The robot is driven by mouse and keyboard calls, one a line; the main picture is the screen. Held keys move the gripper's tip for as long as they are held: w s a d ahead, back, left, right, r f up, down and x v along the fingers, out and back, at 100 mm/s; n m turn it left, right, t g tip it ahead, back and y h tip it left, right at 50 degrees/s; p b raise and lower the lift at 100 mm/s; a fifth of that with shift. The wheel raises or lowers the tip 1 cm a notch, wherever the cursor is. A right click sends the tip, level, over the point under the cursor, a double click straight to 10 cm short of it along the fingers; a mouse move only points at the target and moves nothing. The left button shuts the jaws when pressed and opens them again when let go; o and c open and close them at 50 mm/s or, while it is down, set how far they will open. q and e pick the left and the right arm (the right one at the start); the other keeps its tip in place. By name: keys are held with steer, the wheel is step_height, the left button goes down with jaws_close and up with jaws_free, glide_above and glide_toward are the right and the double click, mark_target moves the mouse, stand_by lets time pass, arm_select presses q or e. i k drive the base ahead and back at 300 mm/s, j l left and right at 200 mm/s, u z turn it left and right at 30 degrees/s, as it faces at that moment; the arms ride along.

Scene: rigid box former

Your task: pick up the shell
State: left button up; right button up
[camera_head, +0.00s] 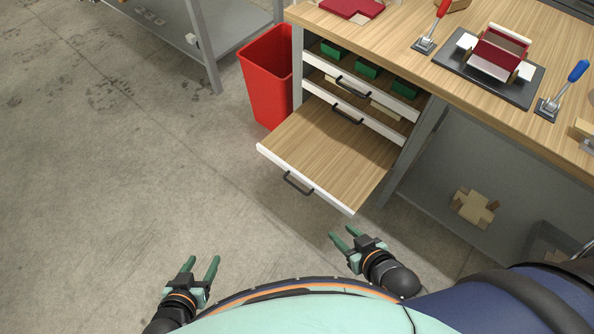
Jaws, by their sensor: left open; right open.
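A dark red, box-shaped piece, which may be the shell (489,64), sits on a black plate fixture (510,92) on the wooden workbench at upper right. A flat dark red piece (352,8) lies near the bench's far left; I cannot tell which of the two is the shell. My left gripper (203,262) is open and empty over the floor at lower left. My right gripper (341,234) is open and empty below the pulled-out drawer. Both are well away from the red pieces.
The lowest drawer (330,150) is pulled far out, its bottom bare. Drawers above it stand partly open, with green blocks (367,69) in one. Red-handled (425,44) and blue-handled (548,106) clamps flank the fixture. A red bin (264,80) stands left. The floor at left is clear.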

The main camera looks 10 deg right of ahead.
mark_target(500, 43)
steer(key=z, duration=1.6)
steer(key=l+u, duration=0.1)
steer(key=u, duration=0.3)
steer(key=i+l+u, duration=0.1)
steer(key=u, duration=0.35)
steer(key=l+u, duration=0.2)
steer(key=u, duration=0.2)
steer(key=l+u, duration=0.25)
steer(key=l, duration=0.2)
steer(key=l+u, duration=0.25)
steer(key=l, duration=0.2)
